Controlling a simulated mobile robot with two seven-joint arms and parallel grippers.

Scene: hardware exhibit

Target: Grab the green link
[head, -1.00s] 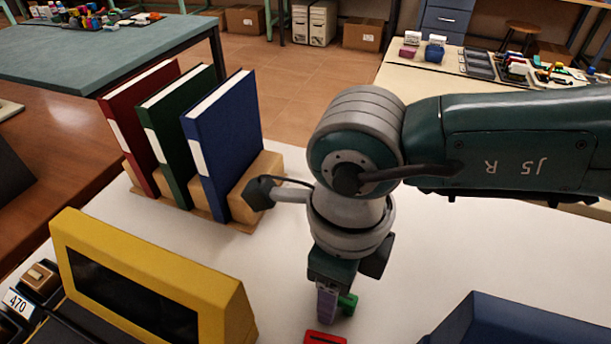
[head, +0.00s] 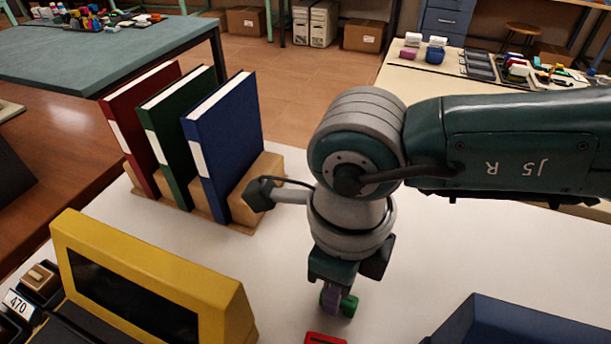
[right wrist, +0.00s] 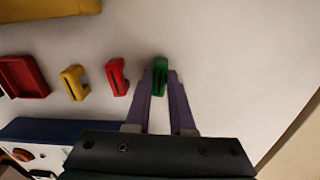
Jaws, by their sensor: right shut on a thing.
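The green link (right wrist: 160,77) sits between the two purple fingers of my right gripper (right wrist: 160,85) in the right wrist view. In the head view, my right gripper (head: 335,300) points down at the white table, and parts of the green link (head: 348,306) show on both sides of a finger. The fingers are shut on the link. Whether the link touches the table is hard to tell. My left gripper is in neither view.
In the wrist view, a red link (right wrist: 117,77), a yellow link (right wrist: 73,83) and a larger red piece (right wrist: 25,77) lie in a row left of the gripper. A yellow-framed stand (head: 150,280), a blue housing (head: 520,325) and upright binders (head: 225,145) surround the white table area.

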